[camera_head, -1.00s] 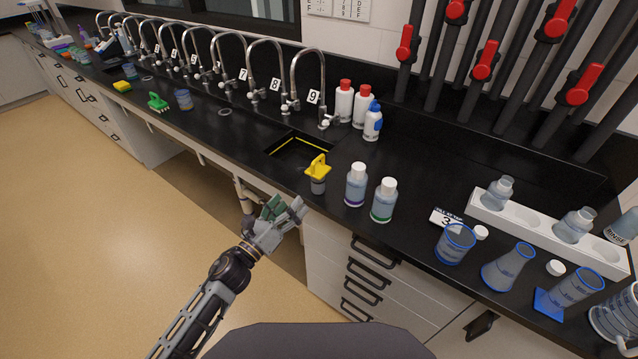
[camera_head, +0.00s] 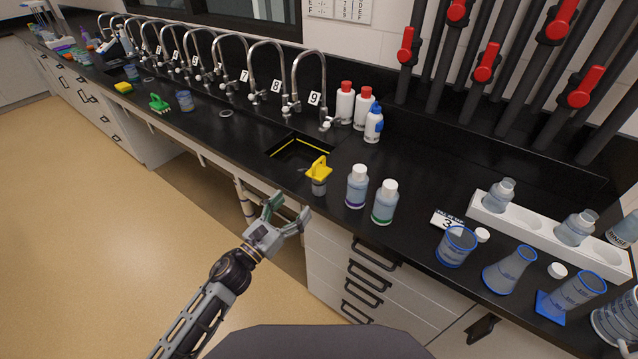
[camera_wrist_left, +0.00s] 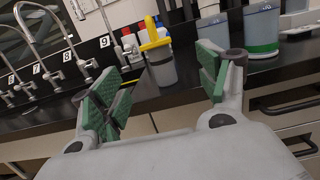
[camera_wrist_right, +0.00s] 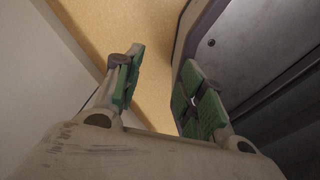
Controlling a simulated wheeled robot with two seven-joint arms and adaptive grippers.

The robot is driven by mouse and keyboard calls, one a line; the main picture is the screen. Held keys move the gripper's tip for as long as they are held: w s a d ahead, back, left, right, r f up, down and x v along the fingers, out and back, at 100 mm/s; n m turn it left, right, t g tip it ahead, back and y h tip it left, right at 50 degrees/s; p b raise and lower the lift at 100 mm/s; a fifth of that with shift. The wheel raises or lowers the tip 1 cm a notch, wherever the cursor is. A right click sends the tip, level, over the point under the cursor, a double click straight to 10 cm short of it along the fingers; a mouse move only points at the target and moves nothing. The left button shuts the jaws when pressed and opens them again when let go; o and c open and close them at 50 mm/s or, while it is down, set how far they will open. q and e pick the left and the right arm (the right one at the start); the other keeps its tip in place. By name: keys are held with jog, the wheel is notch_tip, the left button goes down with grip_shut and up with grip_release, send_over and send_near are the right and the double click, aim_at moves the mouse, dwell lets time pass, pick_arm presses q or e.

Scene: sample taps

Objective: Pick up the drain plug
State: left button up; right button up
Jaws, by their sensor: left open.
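The drain plug (camera_head: 319,175) has a yellow handle on top of a grey cylindrical body. It stands upright on the black counter near its front edge, just in front of the sink basin. It also shows between the fingers in the left wrist view (camera_wrist_left: 160,62). My left gripper (camera_head: 287,206) is open and empty, in front of the counter edge, a short way to the lower left of the plug and apart from it. My right gripper (camera_wrist_right: 158,88) is open and empty in the right wrist view, with the floor beyond it. It is not in the head view.
Two capped bottles, one with a purple band (camera_head: 357,187) and one with a green band (camera_head: 384,203), stand just right of the plug. The sink basin (camera_head: 300,150) opens behind it. Taps line the back. Beakers and a white rack (camera_head: 540,232) stand at right.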

aim_at(319, 176)
pick_arm(q)
jog(key=shift+w, duration=0.1)
jog(key=shift+p+x, duration=0.8)
jog(key=shift+x, duration=3.3)
jog(key=shift+d, duration=0.1)
pick_arm(e)
jog(key=shift+s+a+r, duration=0.3)
jog(key=shift+a+r, duration=0.1)
jog(key=shift+a, duration=0.1)
jog(key=shift+s+a+r, duration=0.25)
jog(key=shift+a+r, duration=0.15)
jog(key=shift+a, duration=0.1)
pick_arm(q)
jog(key=shift+w, duration=0.1)
pick_arm(e)
jog(key=shift+s+a, duration=0.1)
jog(key=shift+a, duration=0.05)
